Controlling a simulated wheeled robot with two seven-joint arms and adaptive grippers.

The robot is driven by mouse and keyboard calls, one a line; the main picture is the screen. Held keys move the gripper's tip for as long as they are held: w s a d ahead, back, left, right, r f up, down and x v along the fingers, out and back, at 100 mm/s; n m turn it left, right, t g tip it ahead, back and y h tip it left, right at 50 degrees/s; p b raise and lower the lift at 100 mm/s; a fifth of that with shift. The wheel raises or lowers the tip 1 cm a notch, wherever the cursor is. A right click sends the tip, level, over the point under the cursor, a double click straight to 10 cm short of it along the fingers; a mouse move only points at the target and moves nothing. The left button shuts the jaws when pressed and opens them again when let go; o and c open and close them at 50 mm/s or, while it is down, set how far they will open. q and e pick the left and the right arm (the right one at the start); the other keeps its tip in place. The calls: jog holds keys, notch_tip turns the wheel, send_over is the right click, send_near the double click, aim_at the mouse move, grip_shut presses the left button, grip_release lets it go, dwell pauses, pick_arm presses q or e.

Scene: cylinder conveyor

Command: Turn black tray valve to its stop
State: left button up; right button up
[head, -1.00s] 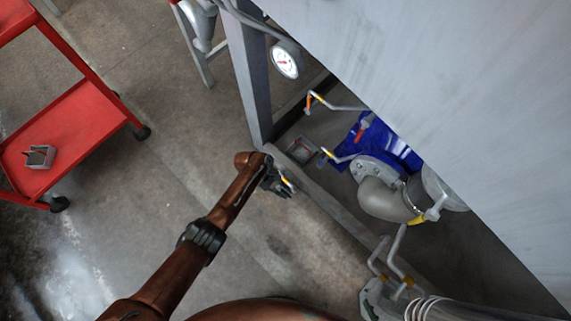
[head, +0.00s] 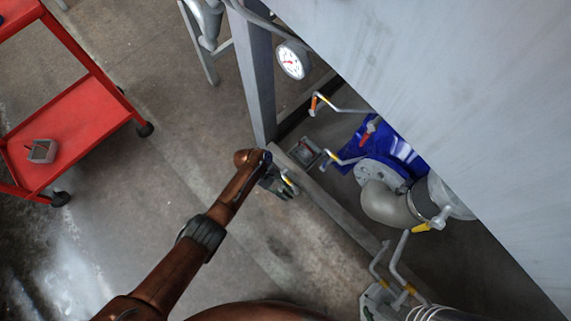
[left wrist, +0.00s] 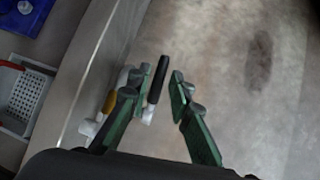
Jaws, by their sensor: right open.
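In the left wrist view, a valve with a black lever handle (left wrist: 157,80), a yellow collar and pale fittings sits beside a grey beam. My left gripper (left wrist: 162,90) is open with its green fingers around the handle. The handle is near the left finger, with a gap to the right finger. In the head view my left gripper (head: 284,188) is beside the lower frame beam, and a small yellow part of the valve shows there. The gripper hides most of the valve in that view. My right gripper is out of view.
A grey tray (head: 304,152) with a red item lies behind the beam (head: 345,213). Other levers, a flanged pipe (head: 388,203) and a blue item (head: 397,150) are right of it. A gauge (head: 292,60) hangs above. A red cart (head: 85,135) stands left; floor between is clear.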

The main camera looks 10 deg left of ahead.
pick_arm(q)
jog(key=v, duration=1.2)
jog(key=shift+a, duration=0.1)
